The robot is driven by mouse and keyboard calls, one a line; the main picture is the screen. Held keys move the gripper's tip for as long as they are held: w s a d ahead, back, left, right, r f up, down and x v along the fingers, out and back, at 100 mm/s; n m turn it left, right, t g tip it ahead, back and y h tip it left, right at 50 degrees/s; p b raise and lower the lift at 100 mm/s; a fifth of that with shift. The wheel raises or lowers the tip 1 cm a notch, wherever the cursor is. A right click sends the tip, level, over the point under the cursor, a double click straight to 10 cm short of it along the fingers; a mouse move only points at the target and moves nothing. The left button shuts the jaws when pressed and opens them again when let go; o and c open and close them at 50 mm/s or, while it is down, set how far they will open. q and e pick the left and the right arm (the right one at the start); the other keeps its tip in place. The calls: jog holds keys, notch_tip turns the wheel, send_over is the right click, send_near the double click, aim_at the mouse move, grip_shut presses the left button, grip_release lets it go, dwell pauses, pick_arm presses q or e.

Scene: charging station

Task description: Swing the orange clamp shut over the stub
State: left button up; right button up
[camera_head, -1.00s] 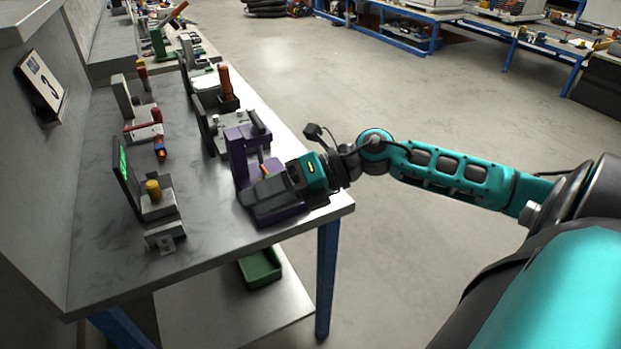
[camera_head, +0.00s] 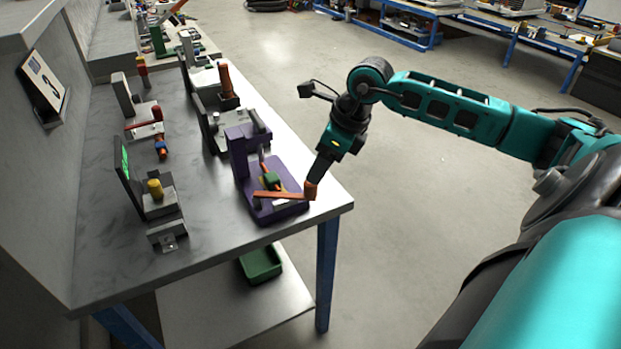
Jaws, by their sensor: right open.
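The purple fixture (camera_head: 240,150) stands near the front right corner of the bench, with a flat purple base. The orange clamp (camera_head: 280,195) is a thin bar lying low over the front of that base, with an orange block at its right end. A green piece (camera_head: 270,180) sits on the base behind the bar; I cannot tell whether it is the stub. My right gripper (camera_head: 316,181) is open and points down at the orange block, at or very close to it; contact is unclear. My left gripper is not in view.
A fixture with an orange upright handle (camera_head: 226,80) stands behind the purple one. A yellow-topped post (camera_head: 154,188) and a red-handled part (camera_head: 145,124) are to the left. The bench edge is right beside the gripper. A green bin (camera_head: 260,263) sits below.

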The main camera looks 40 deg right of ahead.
jog(key=x, duration=0.6)
jog(key=shift+c, duration=0.2)
grip_shut()
dwell(0.5)
